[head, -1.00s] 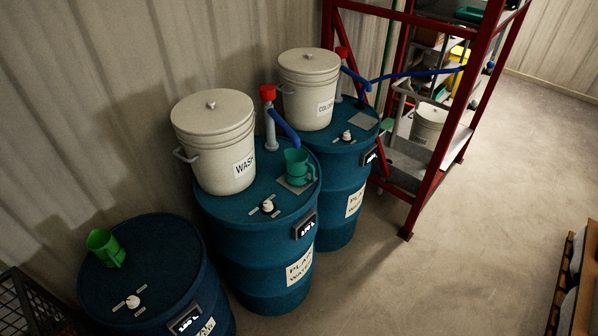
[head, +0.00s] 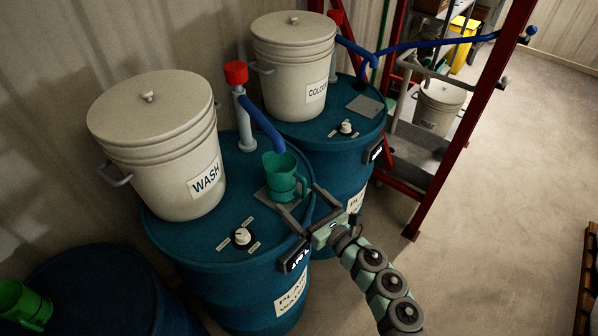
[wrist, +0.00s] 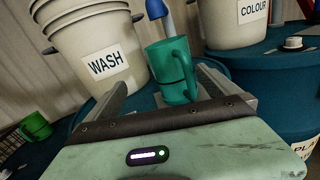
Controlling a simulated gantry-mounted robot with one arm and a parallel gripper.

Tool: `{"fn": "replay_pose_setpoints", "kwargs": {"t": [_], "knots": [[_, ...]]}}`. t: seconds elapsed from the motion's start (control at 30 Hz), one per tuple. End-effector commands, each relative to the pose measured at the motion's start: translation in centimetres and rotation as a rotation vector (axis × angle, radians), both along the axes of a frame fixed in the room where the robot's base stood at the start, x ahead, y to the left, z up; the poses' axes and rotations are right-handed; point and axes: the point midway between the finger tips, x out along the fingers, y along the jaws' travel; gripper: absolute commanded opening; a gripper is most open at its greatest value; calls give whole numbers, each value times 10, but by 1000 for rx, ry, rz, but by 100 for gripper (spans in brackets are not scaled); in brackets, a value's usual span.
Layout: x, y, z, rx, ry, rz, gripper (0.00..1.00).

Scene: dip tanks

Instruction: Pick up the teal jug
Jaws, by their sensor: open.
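The teal jug (head: 284,176) stands upright on a grey plate (head: 263,194) on top of the middle blue drum, below the blue spout. Its handle is on the right side. My gripper (head: 298,198) comes in from the lower right, with its open fingers reaching toward the jug. In the wrist view the jug (wrist: 172,72) shows between the two fingers, closer to the right one. I cannot tell whether either finger touches it. Nothing is held.
The WASH bucket (head: 154,140) stands left of the jug, and the red-capped pipe (head: 241,110) rises behind it. The COLOUR bucket (head: 293,65) is on the rear drum. A green jug (head: 24,306) is at lower left. A red rack (head: 470,120) stands right.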

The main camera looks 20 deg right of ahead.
Motion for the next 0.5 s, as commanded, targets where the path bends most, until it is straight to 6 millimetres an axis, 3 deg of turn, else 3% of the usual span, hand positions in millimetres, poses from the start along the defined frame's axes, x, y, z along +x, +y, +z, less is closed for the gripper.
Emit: {"fn": "replay_pose_setpoints", "kwargs": {"t": [0.13,0.5], "knots": [[6,-14,2,-68,-7,-31,100],[53,-2,5,-69,-9,-28,100]]}}
